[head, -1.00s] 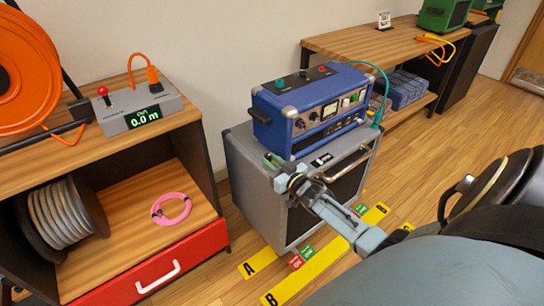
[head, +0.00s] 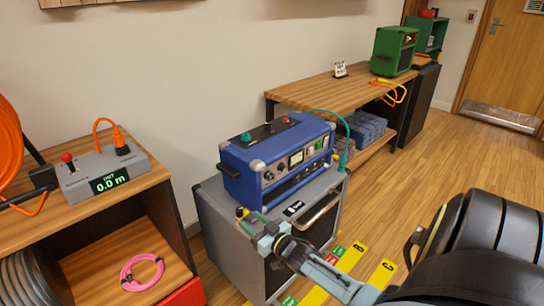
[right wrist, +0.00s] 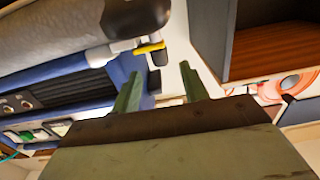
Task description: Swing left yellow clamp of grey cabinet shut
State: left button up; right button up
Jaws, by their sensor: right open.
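The grey cabinet (head: 221,235) stands on the floor with a blue amplifier (head: 275,160) on top. A small yellow clamp lever (right wrist: 150,47) with a dark end shows in the right wrist view, just beyond my fingertips. A yellow bit of it (head: 240,211) seems to show in the head view at the cabinet's left top edge. My right gripper (head: 250,221) is at that corner; its two greenish fingers (right wrist: 158,72) are apart with nothing between them. Whether a finger touches the lever I cannot tell. My left gripper is out of view.
A wooden shelf (head: 118,232) with a grey control box (head: 104,175) and a pink cable ring (head: 142,272) stands left of the cabinet. A wooden bench (head: 318,90) with a green amplifier (head: 393,50) stands behind right.

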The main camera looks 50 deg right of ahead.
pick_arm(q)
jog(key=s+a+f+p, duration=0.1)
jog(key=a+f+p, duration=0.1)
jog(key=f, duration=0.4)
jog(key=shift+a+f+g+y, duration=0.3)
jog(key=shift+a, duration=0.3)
pick_arm(e)
jog(key=s, duration=0.9)
jog(key=shift+a, duration=0.2)
